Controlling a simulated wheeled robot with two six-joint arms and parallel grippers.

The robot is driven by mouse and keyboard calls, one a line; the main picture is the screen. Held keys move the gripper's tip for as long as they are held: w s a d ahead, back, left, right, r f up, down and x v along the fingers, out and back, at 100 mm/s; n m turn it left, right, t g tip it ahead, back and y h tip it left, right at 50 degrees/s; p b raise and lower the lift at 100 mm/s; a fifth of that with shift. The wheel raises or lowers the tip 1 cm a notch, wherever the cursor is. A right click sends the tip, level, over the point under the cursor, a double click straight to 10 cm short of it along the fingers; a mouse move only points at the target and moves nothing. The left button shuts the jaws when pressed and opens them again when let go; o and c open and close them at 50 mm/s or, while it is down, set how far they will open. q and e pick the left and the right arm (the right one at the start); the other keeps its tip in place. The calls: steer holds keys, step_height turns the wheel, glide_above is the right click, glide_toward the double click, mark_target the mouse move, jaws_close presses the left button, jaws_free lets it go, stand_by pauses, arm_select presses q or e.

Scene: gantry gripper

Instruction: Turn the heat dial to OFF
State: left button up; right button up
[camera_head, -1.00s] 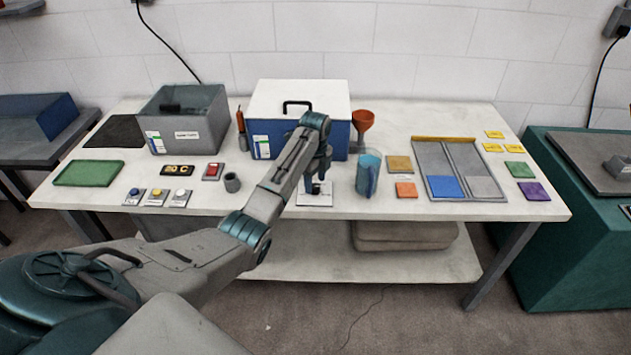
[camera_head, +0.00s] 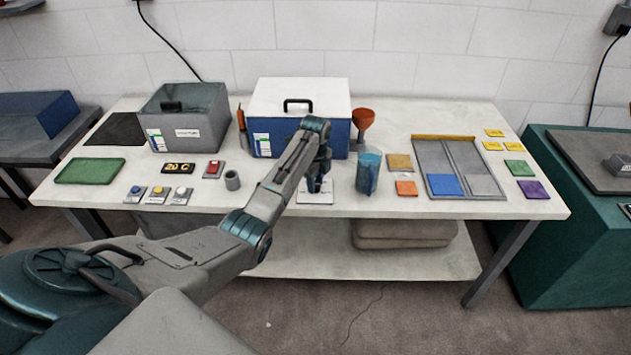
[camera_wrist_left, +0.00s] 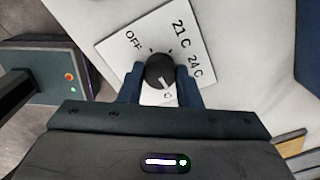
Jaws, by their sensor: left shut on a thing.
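The heat dial is a round black knob (camera_wrist_left: 160,72) on a white plate (camera_wrist_left: 125,50) printed OFF, 21 C and 24 C. In the left wrist view, OFF is at upper left and the temperatures are at upper right. A pale mark on the knob appears to point toward the lower right, away from OFF. My left gripper (camera_wrist_left: 160,88) is shut on the knob, with one dark blue finger on each side. In the head view the gripper (camera_head: 317,186) is over the plate (camera_head: 314,198) and hides the knob. My right gripper is not in view.
The plate lies before a blue box with a white lid (camera_head: 300,98). A blue jug (camera_head: 368,174) stands close to its right, and a small grey cup (camera_head: 232,180) to its left. A display (camera_head: 178,167), buttons and a grey bin (camera_head: 190,118) are further left.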

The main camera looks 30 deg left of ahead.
arm_select(q)
steer(key=n+p, duration=0.3)
steer(key=shift+r, duration=0.3)
steer(key=n+p, duration=0.2)
steer(key=n, duration=0.1)
steer(key=shift+n+p, duration=0.3)
steer(key=shift+n, duration=0.1)
steer(key=n+p, duration=0.2)
steer(key=n, duration=0.2)
steer(key=shift+f+n, duration=0.1)
steer(key=shift+n, duration=0.2)
steer(key=n+p, duration=0.2)
steer(key=n, duration=0.2)
steer(key=shift+w+a+n, duration=0.1)
steer(key=shift+n, duration=0.2)
steer(key=n+p, duration=0.1)
steer(key=n, duration=0.4)
steer(key=shift+p, duration=0.35)
steer(key=n+p, duration=0.1)
steer(key=n, duration=0.4)
steer(key=n+p, duration=0.1)
steer(key=n, duration=0.4)
steer(key=shift+n+p, duration=0.3)
steer(key=shift+n, duration=2)
